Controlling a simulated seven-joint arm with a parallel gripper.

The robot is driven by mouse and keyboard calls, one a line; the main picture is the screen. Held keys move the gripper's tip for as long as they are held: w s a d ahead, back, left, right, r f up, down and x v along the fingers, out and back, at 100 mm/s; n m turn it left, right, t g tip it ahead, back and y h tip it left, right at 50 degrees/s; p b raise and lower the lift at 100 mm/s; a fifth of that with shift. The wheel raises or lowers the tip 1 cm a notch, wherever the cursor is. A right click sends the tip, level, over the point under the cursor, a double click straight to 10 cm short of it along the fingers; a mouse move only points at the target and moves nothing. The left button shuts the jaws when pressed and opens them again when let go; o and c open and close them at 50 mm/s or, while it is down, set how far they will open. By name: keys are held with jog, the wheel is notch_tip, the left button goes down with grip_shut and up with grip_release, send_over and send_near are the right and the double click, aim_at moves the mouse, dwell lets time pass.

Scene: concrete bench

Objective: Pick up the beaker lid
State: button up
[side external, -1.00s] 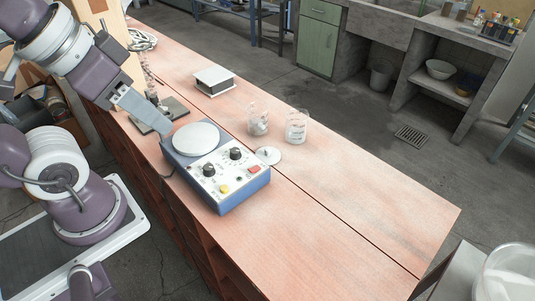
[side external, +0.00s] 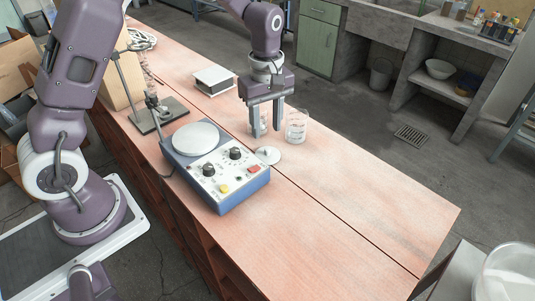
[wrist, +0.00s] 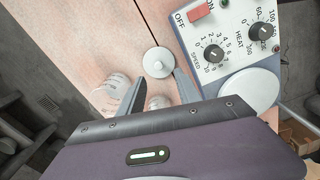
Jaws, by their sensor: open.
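The beaker lid (side external: 268,155) is a small white disc with a knob, lying flat on the bench beside the hot plate. In the wrist view the lid (wrist: 158,62) lies just beyond the fingertips, roughly between them. My gripper (side external: 266,133) is open and points down above the bench, near the beakers. In the wrist view its two fingers (wrist: 157,82) are apart with nothing held between them. One glass beaker (side external: 297,126) stands to the right of the gripper. A second beaker (side external: 258,127) is partly hidden behind the fingers.
The blue hot plate (side external: 215,168) with knobs and a round white top sits left of the lid. A stand with a dark base (side external: 158,115) and a box (side external: 214,80) are farther back. The bench (side external: 340,200) is clear toward the right front.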

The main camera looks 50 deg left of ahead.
aim_at(267, 149)
notch_tip(267, 149, down, 7)
jog(key=shift+w+d+r, duration=0.1)
jog(key=shift+d+r, duration=0.05)
jog(key=shift+r, duration=0.05)
grip_shut()
